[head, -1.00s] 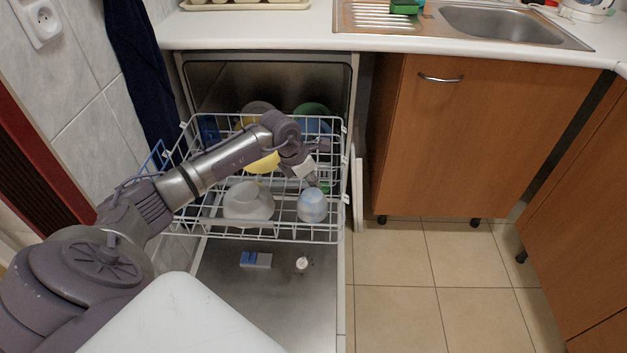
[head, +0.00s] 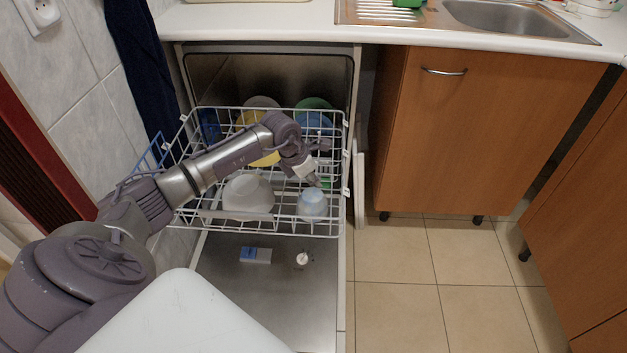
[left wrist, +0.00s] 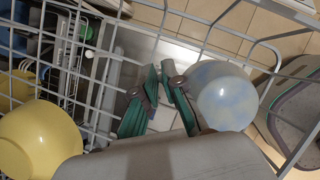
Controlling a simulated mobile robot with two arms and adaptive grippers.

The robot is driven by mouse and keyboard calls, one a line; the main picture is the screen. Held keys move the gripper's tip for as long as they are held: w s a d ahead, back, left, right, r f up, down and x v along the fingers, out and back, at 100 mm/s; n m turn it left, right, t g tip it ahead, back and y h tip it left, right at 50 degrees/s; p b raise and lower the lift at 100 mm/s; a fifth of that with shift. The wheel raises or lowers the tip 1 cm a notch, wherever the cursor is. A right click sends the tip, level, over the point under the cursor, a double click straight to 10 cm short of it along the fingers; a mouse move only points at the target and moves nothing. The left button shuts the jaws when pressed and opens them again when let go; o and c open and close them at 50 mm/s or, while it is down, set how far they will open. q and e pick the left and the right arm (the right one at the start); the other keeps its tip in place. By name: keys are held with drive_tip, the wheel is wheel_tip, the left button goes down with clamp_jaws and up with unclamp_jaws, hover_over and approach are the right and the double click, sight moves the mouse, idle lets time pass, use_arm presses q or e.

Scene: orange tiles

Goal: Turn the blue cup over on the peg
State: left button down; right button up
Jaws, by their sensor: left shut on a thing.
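The blue cup (head: 312,205), pale blue and cloudy, sits at the front right of the white wire rack. In the left wrist view the cup (left wrist: 222,96) is on the right, against the fingers. My left gripper (head: 316,181) reaches in from the left and is shut on the cup at its near edge, just above and behind it in the head view. Its green-padded fingers (left wrist: 160,92) show in the left wrist view. The peg under the cup cannot be made out. My right gripper is not in view.
The dishwasher rack (head: 285,233) also holds a pale bowl (head: 248,197) left of the cup, a yellow bowl (left wrist: 38,140) and blue and green dishes (head: 313,118) behind. Rack wires surround the cup. A wooden cabinet (head: 480,140) stands to the right.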

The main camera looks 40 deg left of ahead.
use_arm(q)
drive_tip(key=c, duration=1.2)
unclamp_jaws()
